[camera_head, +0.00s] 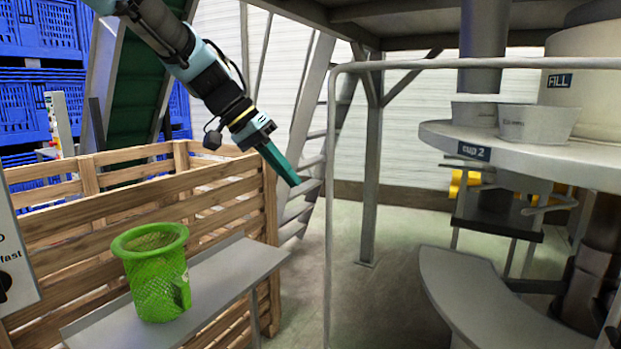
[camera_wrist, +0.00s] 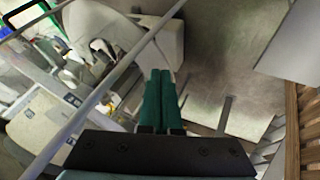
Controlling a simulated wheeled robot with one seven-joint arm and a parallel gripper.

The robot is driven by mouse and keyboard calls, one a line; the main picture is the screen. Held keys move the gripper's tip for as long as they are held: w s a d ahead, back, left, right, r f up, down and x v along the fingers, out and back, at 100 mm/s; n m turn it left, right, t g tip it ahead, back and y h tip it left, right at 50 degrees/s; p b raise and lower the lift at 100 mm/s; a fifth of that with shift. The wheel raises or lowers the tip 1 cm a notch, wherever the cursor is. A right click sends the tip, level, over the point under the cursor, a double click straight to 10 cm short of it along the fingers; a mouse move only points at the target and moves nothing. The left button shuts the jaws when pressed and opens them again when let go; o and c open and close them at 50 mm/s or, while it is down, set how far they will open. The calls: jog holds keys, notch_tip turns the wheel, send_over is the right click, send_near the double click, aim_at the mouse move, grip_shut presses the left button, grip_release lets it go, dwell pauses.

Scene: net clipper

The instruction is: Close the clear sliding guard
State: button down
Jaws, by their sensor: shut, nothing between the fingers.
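My gripper (camera_head: 294,181) has long green fingers and is shut and empty. It points down and to the right, in the air beyond the slatted wooden bin. In the wrist view my gripper (camera_wrist: 161,74) shows both fingers pressed together. A grey tubular frame (camera_head: 328,200) stands to the right of the fingertips in the head view, with a top rail running right in front of the round machine. A grey rail (camera_wrist: 105,88) also crosses the wrist view diagonally, left of the fingers. I cannot make out a clear panel in it, so I cannot tell whether this is the guard.
A wooden bin (camera_head: 85,215) stands at left, with a grey shelf (camera_head: 215,284) before it holding a green net basket (camera_head: 155,275). The round machine (camera_head: 540,150) carries cups at right. Steel steps (camera_head: 312,140) and a post (camera_head: 372,180) stand behind. Floor between shelf and frame is clear.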

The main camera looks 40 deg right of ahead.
jog(key=shift+s+d+f+p, duration=0.25)
jog(key=shift+s+d+p, duration=0.1)
jog(key=shift+s, duration=0.35)
jog(key=shift+s+d+f+p, duration=0.2)
jog(key=shift+s+d, duration=0.15)
jog(key=shift+s, duration=0.4)
jog(key=shift+s+d+f+p, duration=0.25)
jog(key=shift+s+d+p, duration=0.1)
jog(key=shift+s, duration=0.35)
